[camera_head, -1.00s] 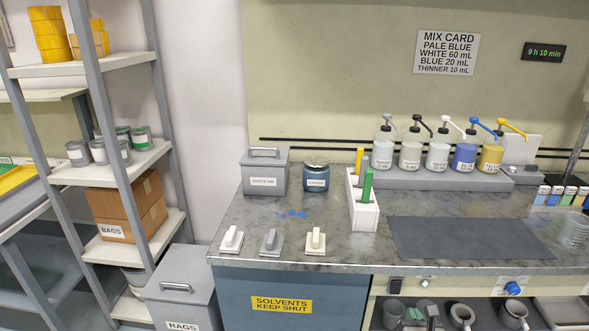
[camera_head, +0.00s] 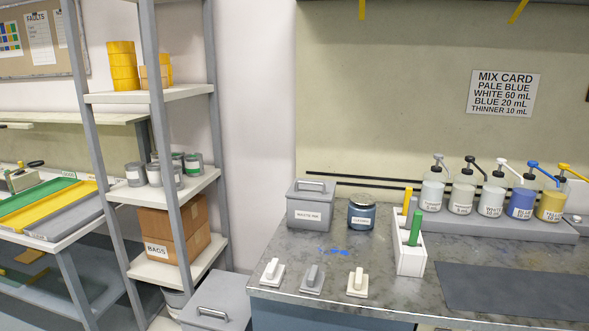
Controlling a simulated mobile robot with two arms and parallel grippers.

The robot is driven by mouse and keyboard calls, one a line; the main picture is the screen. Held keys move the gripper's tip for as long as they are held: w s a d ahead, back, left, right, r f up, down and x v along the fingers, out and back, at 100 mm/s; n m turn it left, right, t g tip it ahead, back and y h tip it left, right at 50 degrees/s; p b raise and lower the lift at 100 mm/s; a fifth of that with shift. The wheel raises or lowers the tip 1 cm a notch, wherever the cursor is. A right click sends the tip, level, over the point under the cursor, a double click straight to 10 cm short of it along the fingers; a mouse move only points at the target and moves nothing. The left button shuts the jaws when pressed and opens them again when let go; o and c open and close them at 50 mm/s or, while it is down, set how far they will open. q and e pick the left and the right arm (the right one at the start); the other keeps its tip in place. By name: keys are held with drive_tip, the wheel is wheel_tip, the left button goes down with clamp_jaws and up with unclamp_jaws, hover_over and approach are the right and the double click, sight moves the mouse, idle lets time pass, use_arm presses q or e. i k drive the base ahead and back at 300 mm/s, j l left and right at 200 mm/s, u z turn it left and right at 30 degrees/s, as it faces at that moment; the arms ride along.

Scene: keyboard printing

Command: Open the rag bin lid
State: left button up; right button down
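The rag bin is the grey floor bin at the bottom of the view, between the shelf rack and the bench. Its grey lid (camera_head: 222,302) is closed, with a metal bar handle (camera_head: 213,312) on top. The bin's front and its label are cut off by the lower picture edge. Neither of my grippers shows in this view.
The grey bench (camera_head: 300,270) stands right of the bin, with a smaller lidded grey container (camera_head: 313,206), a jar (camera_head: 361,212) and several pump bottles on it. The shelf rack (camera_head: 168,186) stands left, holding cans and a cardboard box (camera_head: 180,228).

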sight(222, 303)
drive_tip(key=i+j, duration=0.2)
drive_tip(key=j, duration=0.2)
drive_tip(key=i+j, duration=0.45)
drive_tip(key=j, duration=0.3)
